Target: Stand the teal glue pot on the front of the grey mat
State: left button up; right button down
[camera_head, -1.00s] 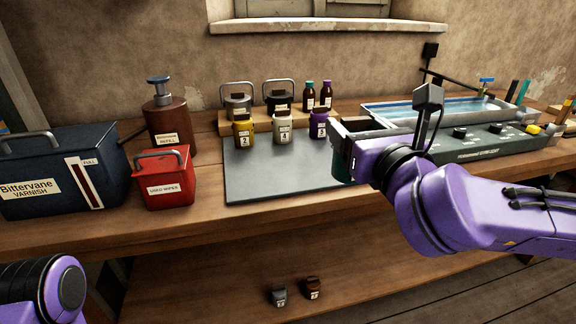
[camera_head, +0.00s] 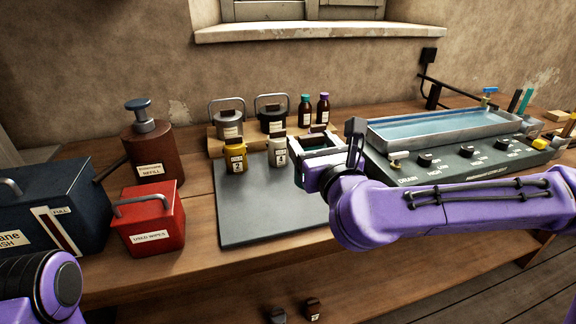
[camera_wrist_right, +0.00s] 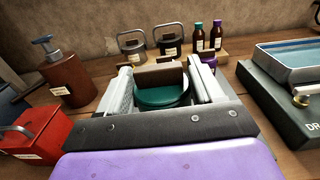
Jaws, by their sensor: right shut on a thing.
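The teal glue pot (camera_wrist_right: 160,97) sits between the jaws of my right gripper (camera_wrist_right: 165,82) in the right wrist view, where I see its round lid. In the head view my right gripper (camera_head: 318,147) is shut on it at the right part of the grey mat (camera_head: 262,215), just right of the white pot marked 4. Only a little of the teal pot shows there, so I cannot tell whether its base touches the mat. My left gripper is out of view; only part of the left arm shows at the lower left.
A yellow pot (camera_head: 235,157) and the white pot (camera_head: 278,152) stand at the mat's back. A purple pot (camera_wrist_right: 209,62) shows beyond my gripper. A red box (camera_head: 150,220) stands left of the mat, a tray unit (camera_head: 450,165) to the right. The mat's front is bare.

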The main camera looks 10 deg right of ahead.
jog(key=w+a+f, duration=0.1)
jog(key=w+f, duration=0.1)
jog(key=f, duration=0.1)
jog(key=w+a+f, duration=0.1)
jog(key=w+f, duration=0.2)
jog(key=f, duration=0.1)
jog(key=w+a+f, duration=0.1)
jog(key=w+f, duration=0.1)
jog(key=f, duration=0.1)
jog(key=shift+w+a+f, duration=0.2)
jog(key=shift+w+a, duration=0.05)
jog(key=shift+a, duration=0.05)
jog(key=shift+s+f, duration=0.1)
jog(key=shift+f, duration=0.05)
jog(key=shift+c, duration=0.7)
grip_release()
